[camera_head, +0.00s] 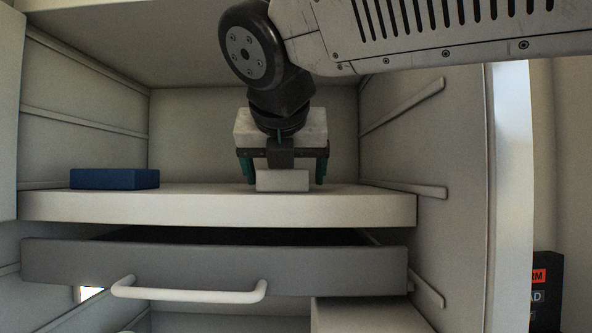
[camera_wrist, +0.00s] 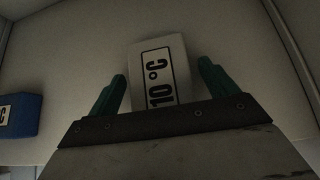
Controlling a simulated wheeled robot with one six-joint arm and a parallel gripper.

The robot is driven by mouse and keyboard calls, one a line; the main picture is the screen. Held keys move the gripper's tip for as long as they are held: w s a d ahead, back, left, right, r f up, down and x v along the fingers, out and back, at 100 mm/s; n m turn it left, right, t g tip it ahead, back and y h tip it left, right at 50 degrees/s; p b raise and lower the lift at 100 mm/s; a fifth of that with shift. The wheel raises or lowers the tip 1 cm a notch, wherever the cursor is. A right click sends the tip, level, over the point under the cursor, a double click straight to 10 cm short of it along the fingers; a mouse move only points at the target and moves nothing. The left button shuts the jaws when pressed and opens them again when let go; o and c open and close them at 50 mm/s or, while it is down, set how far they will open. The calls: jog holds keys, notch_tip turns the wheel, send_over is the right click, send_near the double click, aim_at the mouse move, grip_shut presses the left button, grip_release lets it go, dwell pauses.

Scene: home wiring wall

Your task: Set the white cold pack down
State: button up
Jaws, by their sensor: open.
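The white cold pack (camera_head: 283,181) rests on the white shelf (camera_head: 220,208) inside the cabinet. In the wrist view the white cold pack (camera_wrist: 158,58) shows a "10 °C" label on its face. My gripper (camera_head: 284,178) is at the shelf, with a green finger on each side of the pack. In the wrist view my gripper (camera_wrist: 163,84) is open, and gaps show between both fingers and the pack. The gripper's body hides the pack's near end in the wrist view.
A blue pack (camera_head: 115,179) lies on the shelf to the left, and it also shows in the wrist view (camera_wrist: 20,114). Below is a partly open grey drawer (camera_head: 210,265) with a white handle (camera_head: 188,295). Cabinet walls stand close on both sides. Shelf between the packs is clear.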

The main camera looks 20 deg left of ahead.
jog(key=shift+r, duration=0.1)
jog(key=shift+s+r, duration=0.15)
jog(key=shift+r, duration=0.05)
jog(key=v, duration=1.1)
jog(key=shift+s+r, duration=0.15)
jog(key=shift+s, duration=0.1)
